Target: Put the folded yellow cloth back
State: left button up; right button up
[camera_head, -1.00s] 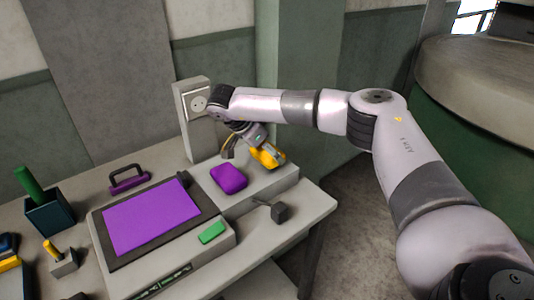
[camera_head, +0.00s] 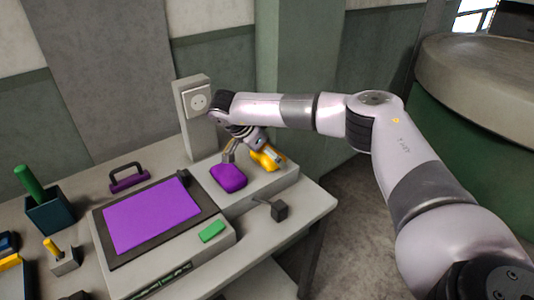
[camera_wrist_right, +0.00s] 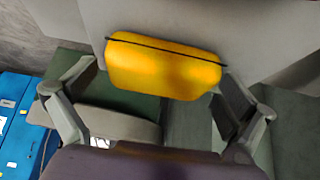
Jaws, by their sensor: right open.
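The folded yellow cloth (camera_head: 268,159) is at the back right of the bench, on the raised grey block, beside the purple bundle. It has a thin dark line across it in the right wrist view (camera_wrist_right: 163,70). My right gripper (camera_head: 247,151) is open at the cloth. In the wrist view its two fingers (camera_wrist_right: 160,92) stand apart on either side of the cloth; I cannot tell whether they touch it. My left gripper is not in view.
A purple bundle (camera_head: 228,177) lies close left of the cloth. A grey post with a socket (camera_head: 197,103) stands behind. A purple sheet (camera_head: 150,216), a green block (camera_head: 212,231) and a small dark cube (camera_head: 279,211) are nearer. The bench ends just right of the block.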

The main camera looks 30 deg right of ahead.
jog(key=shift+r, duration=0.15)
jog(key=b+v, duration=0.1)
jog(key=v, duration=1.1)
jog(key=shift+b, duration=0.35)
jog(key=shift+r, duration=0.1)
